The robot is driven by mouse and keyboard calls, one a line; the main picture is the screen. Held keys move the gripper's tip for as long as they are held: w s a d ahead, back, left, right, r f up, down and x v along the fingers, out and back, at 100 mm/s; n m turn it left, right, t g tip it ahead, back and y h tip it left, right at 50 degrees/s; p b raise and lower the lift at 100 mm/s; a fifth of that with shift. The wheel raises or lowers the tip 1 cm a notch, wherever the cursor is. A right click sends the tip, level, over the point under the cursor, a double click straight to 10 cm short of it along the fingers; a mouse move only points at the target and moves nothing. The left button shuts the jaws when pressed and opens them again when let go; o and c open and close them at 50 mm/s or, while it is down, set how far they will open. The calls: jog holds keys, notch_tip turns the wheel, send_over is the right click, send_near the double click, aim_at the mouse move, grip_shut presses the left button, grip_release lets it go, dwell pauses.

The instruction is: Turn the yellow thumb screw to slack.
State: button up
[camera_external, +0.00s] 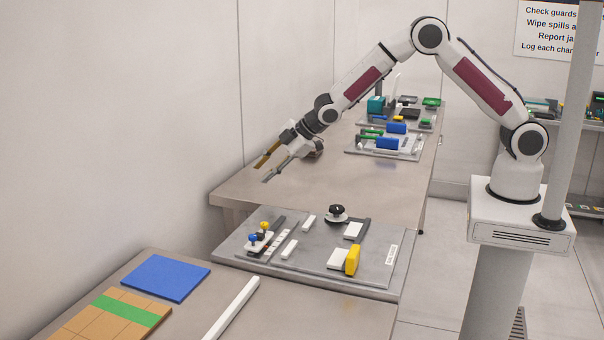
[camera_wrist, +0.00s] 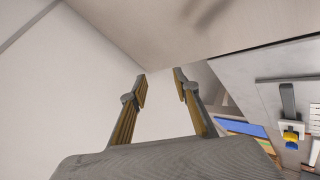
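The yellow thumb screw (camera_external: 264,225) stands at the left of the grey fixture plate (camera_external: 313,277). A blue thumb screw (camera_external: 253,238) is beside it, on the same small white block. In the wrist view this block with its coloured knobs (camera_wrist: 291,138) shows small at the right edge. My gripper (camera_external: 262,174) is in the air beyond the plate, over the left edge of the rear table, well apart from the screw. Its two fingers are spread with nothing between them, as the wrist view also shows (camera_wrist: 160,77).
The plate also carries a black knob (camera_external: 337,211), a yellow block (camera_external: 352,260) and several white blocks. A blue mat (camera_external: 166,277) and a white bar (camera_external: 232,307) lie on the front table. Fixtures with blue blocks (camera_external: 387,144) stand at the back. The wall is close at left.

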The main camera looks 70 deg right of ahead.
aim_at(265, 222)
jog(key=a+y, duration=0.2)
jog(key=a+t+y, duration=0.1)
jog(key=a, duration=0.1)
jog(key=shift+a+r, duration=0.1)
jog(key=shift+r, duration=0.15)
jog(key=s+a+y, duration=0.2)
jog(key=a, duration=0.1)
jog(key=s+a+n+y, duration=0.1)
jog(key=shift+a, duration=0.25)
jog(key=s+a+g+y, duration=0.1)
jog(key=s+a, duration=0.1)
jog(key=s, duration=0.1)
jog(key=s+a+g+y, duration=0.2)
jog(key=s, duration=0.2)
jog(key=s+a+g+y, duration=0.1)
jog(key=s+a, duration=0.1)
jog(key=s, duration=0.1)
jog(key=shift+s+a+f+n+g+y, duration=0.1)
jog(key=shift+s+a+n+g+y, duration=0.05)
jog(key=shift+s+n+g+y, duration=0.2)
jog(key=shift+s+a+g, duration=0.2)
jog(key=shift+s+g, duration=0.05)
jog(key=shift+s, duration=0.2)
jog(key=shift+a, duration=0.1)
jog(key=shift+x, duration=3.8)
grip_shut()
